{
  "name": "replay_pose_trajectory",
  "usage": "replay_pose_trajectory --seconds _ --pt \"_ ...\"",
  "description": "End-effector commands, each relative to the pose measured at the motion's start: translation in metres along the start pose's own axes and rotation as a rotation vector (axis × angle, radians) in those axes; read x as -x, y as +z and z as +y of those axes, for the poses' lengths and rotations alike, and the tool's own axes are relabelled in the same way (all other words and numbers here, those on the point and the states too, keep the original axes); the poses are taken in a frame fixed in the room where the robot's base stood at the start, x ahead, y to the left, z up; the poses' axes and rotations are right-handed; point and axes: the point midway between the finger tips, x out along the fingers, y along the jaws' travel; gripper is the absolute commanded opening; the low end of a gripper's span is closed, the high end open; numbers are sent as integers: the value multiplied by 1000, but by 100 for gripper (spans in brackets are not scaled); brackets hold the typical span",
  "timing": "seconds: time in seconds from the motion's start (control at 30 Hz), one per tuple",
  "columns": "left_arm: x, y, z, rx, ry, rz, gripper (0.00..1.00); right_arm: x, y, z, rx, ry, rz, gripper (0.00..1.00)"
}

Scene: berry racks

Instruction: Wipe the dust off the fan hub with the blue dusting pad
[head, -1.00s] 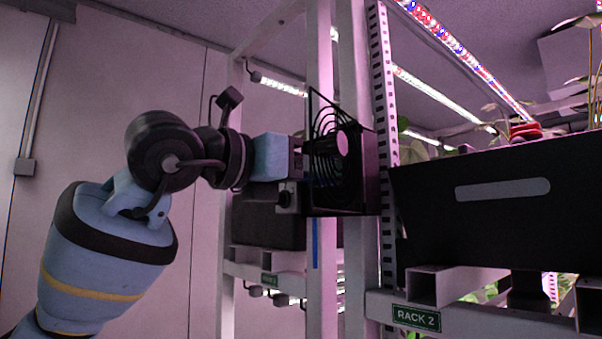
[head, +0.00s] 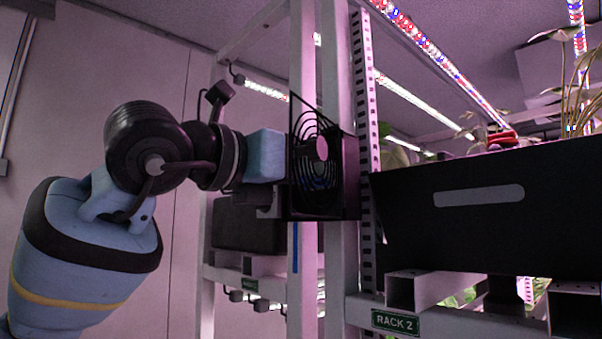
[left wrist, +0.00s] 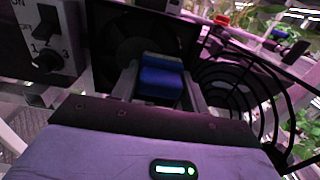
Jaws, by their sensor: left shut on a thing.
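The blue dusting pad (left wrist: 161,82) is held between the fingers of my left gripper (left wrist: 160,76) in the left wrist view. In the head view the left gripper (head: 266,156) points right at the fan, its fingertips and pad hidden behind the guard. The black fan housing (left wrist: 106,70) is straight ahead of the pad, with its ringed guard (left wrist: 238,84) swung open to the right. The dark fan hub is mostly covered by the pad in the wrist view; I cannot tell whether the pad touches it. A pale round disc (head: 322,148) shows among the guard rings. My right gripper is out of view.
A control box with a switch and numbered dial (left wrist: 47,38) sits left of the fan. White rack posts (head: 302,60) stand around the fan. A large black panel (head: 470,225) and the RACK 2 sign (head: 395,322) are at right. The left wall side is clear.

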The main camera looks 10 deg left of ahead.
Motion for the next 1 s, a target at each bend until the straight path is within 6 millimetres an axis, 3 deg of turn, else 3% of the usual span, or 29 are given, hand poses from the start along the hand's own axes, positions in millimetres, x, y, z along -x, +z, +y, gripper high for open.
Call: replay_pose_trajectory --seconds 1.0 --pt "-1 -1 48 2 -2 2 27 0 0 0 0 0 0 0"
